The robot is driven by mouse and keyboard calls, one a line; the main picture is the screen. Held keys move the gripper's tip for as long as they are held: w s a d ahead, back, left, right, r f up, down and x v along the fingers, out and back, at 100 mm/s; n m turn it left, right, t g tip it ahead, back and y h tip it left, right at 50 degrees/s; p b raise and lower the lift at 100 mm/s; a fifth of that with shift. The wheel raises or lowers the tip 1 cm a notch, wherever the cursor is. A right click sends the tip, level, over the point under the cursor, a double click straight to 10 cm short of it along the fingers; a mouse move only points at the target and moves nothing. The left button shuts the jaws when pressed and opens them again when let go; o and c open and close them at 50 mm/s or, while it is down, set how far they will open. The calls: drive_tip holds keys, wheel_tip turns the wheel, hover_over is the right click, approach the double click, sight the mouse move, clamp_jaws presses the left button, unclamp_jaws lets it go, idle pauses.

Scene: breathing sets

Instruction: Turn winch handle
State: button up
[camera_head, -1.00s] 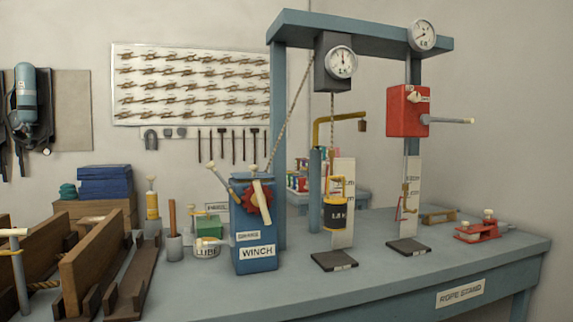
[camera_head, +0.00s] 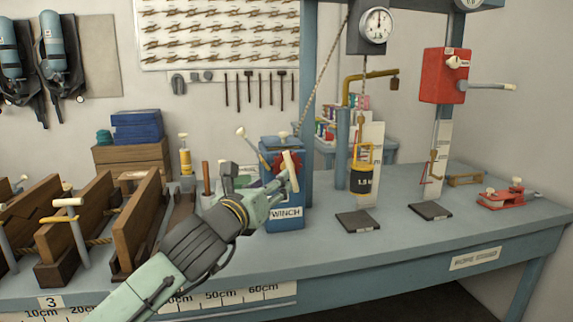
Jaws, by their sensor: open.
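The blue winch box (camera_head: 290,222), labelled WINCH, stands on the blue-grey bench. Its red wheel (camera_head: 280,162) and pale handle grip (camera_head: 290,170) show on its upper front. A lever with a light knob (camera_head: 242,133) leans up to the left from the box. My gripper (camera_head: 283,183) is open, in front of the winch close to the handle. I cannot tell whether it touches the handle. My arm reaches in from the lower left and hides the winch's left front. A rope runs up from the winch to the overhead frame.
Wooden stands with rope and T-handles (camera_head: 68,205) fill the bench's left side. A red box with a lever (camera_head: 445,75) is on the right post. Black plates (camera_head: 357,221) lie on the bench. The front right of the bench (camera_head: 390,255) is clear.

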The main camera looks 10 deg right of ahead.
sight(289, 168)
drive_tip(key=p+x, duration=0.3)
drive_tip(key=x, duration=0.7)
drive_tip(key=shift+s, duration=0.1)
drive_tip(key=shift+c, duration=0.5)
clamp_jaws()
